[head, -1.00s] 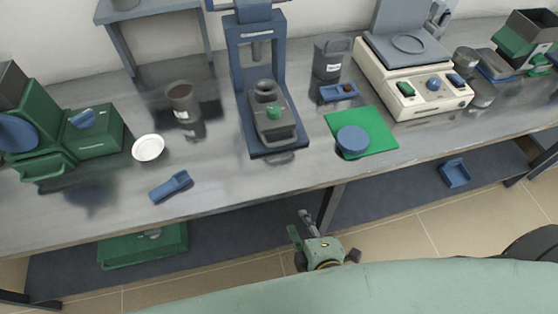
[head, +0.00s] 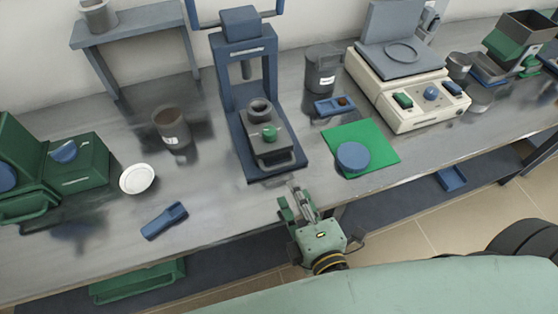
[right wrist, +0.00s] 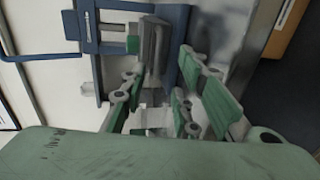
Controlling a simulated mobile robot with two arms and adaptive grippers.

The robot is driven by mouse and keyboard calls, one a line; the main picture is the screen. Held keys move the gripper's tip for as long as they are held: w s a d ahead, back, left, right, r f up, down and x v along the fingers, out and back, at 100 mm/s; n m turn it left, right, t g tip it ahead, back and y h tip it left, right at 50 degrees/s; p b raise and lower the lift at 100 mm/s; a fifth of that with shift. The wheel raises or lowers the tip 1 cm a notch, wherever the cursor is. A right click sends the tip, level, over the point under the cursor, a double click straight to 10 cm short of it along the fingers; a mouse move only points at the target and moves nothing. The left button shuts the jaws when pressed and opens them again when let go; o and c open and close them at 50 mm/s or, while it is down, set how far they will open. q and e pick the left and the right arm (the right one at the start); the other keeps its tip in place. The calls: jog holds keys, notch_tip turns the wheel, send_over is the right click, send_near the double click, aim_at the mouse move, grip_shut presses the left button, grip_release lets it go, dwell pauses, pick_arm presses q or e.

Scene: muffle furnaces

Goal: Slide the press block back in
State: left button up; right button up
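The press block (head: 266,148) is a dark grey block with a round collar on top and a green knob on its front part. It sits on the base plate of the blue press (head: 243,80), forward of the press's ram. A loop handle shows at its front. My right gripper (head: 296,203) is open and empty, in front of the press near the bench edge, apart from the block. In the right wrist view its two fingers (right wrist: 168,95) stand apart, with the block (right wrist: 154,48) beyond them. My left gripper is out of view.
A green mat (head: 378,138) with a blue round lid (head: 353,157) lies right of the press. A blue scoop-like piece (head: 164,221) and a white dish (head: 137,179) lie left. The bench front between them is clear.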

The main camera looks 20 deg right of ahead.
aim_at(281, 167)
jog(key=shift+w+r+p, duration=0.1)
jog(key=shift+w+p, duration=0.65)
jog(key=shift+w, duration=0.4)
jog(key=p+x, duration=0.1)
jog(key=x, duration=0.3)
jog(key=shift+w+p, duration=0.3)
jog(key=shift+w, duration=0.05)
jog(key=shift+w+f, duration=0.25)
jog(key=shift+f, duration=0.05)
jog(key=shift+w, duration=0.1)
jog(key=c, duration=0.6)
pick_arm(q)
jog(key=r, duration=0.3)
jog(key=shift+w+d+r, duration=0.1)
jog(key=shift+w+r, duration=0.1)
pick_arm(e)
grip_shut()
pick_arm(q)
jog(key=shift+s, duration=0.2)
